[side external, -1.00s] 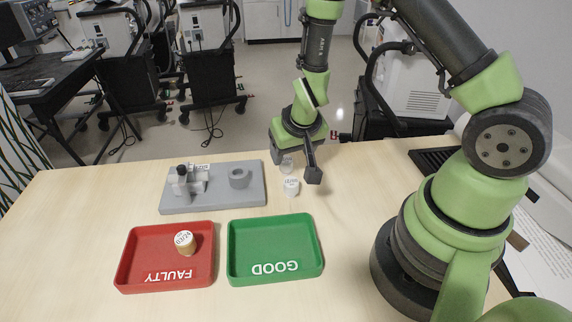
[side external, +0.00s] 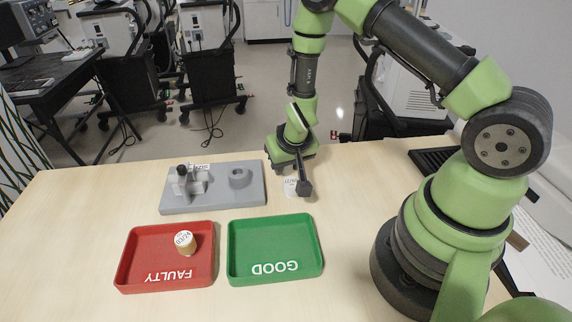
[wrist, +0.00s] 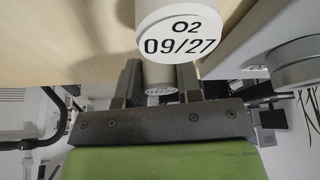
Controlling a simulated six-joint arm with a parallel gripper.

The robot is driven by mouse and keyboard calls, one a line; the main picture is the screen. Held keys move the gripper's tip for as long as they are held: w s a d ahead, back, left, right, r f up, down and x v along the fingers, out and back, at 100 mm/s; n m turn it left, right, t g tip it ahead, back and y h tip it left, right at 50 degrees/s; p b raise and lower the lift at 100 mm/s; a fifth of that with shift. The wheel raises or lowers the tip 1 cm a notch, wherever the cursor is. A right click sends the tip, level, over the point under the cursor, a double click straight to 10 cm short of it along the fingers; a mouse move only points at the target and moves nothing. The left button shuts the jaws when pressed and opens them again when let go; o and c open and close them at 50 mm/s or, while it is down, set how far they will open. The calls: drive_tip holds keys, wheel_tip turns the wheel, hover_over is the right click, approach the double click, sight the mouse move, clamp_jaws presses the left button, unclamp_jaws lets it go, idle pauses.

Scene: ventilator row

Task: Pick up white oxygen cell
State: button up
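In the wrist view a white oxygen cell (wrist: 180,32), marked "O2 09/27", stands large at the top, beyond the fingertips. The other cell is hidden there.
A grey test fixture (side external: 222,200) with a ring socket stands left of my gripper. In front are a green GOOD tray (side external: 273,225), empty, and a red FAULTY tray (side external: 135,268) holding a tan cell with a white top (side external: 185,242). Table front right of the trays is clear.

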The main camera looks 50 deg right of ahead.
drive_tip(key=shift+r, duration=0.1)
drive_tip(key=shift+r, duration=0.9)
drive_tip(key=shift+s+d+r, duration=0.1)
drive_tip(key=shift+d+r, duration=0.05)
drive_tip(key=shift+r, duration=0.3)
drive_tip(key=shift+s+d+r, duration=0.1)
drive_tip(key=shift+r, duration=0.3)
drive_tip(key=s+d, duration=1.1)
drive_tip(key=shift+s+d+f, duration=0.1)
drive_tip(key=shift+s+d, duration=0.35)
drive_tip(key=w+a+r+n+y, duration=0.1)
drive_tip(key=w+a+r+n, duration=0.25)
drive_tip(key=a+r, duration=0.4)
drive_tip(key=w+a+r+n+y, duration=0.15)
drive_tip(key=w+a+r, duration=0.35)
drive_tip(key=a, duration=0.5)
drive_tip(key=shift+w+a+f+m+h, duration=0.4)
drive_tip(key=shift+w+a+f+m, duration=0.45)
drive_tip(key=shift+w+f, duration=0.6)
drive_tip(key=shift+w+a+f+m+h, duration=0.45)
drive_tip(key=shift+w+a+f+m, duration=0.4)
drive_tip(key=shift+w+f, duration=0.6)
drive_tip(key=shift+w+a+f+m+h, duration=0.4)
drive_tip(key=shift+w+a+f+m, duration=0.45)
drive_tip(key=shift+w+f, duration=0.6)
